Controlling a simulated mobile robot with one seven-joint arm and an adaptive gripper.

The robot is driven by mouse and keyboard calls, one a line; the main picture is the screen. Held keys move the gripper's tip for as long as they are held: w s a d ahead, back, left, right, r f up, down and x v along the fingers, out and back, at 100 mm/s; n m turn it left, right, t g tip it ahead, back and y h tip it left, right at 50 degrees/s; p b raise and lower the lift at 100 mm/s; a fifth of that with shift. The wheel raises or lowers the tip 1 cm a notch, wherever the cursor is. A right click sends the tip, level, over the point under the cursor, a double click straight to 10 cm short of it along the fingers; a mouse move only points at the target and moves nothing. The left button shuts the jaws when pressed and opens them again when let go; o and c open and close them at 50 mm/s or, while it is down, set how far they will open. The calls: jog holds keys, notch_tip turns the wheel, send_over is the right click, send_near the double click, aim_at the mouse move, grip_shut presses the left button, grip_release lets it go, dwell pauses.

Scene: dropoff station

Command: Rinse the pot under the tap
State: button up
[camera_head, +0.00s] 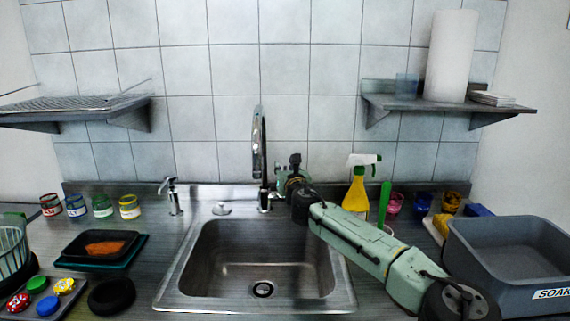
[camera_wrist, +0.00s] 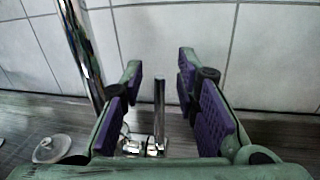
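The chrome tap (camera_head: 259,150) stands behind the empty metal sink (camera_head: 262,250); no water shows from it. My gripper (camera_head: 290,172) is just right of the tap, above the back rim of the sink. In the wrist view my gripper (camera_wrist: 160,72) is open, with its purple-padded fingers apart. A thin upright metal lever (camera_wrist: 159,105) at the tap's base shows between the fingers, with a gap visible on both sides. The tap's spout (camera_wrist: 82,50) rises left of the fingers. I cannot make out a pot in either view.
A grey bin marked SOAK (camera_head: 520,285) stands at right. A spray bottle (camera_head: 356,190) stands near my arm. A soap dispenser (camera_head: 173,195) and a sink stopper (camera_head: 221,209) sit behind the sink. A black tray (camera_head: 75,245) lies at left. The basin is clear.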

jog(key=shift+w+a, duration=0.1)
jog(key=shift+w, duration=0.3)
jog(key=shift+c, duration=0.4)
grip_shut()
jog(key=shift+f, duration=0.1)
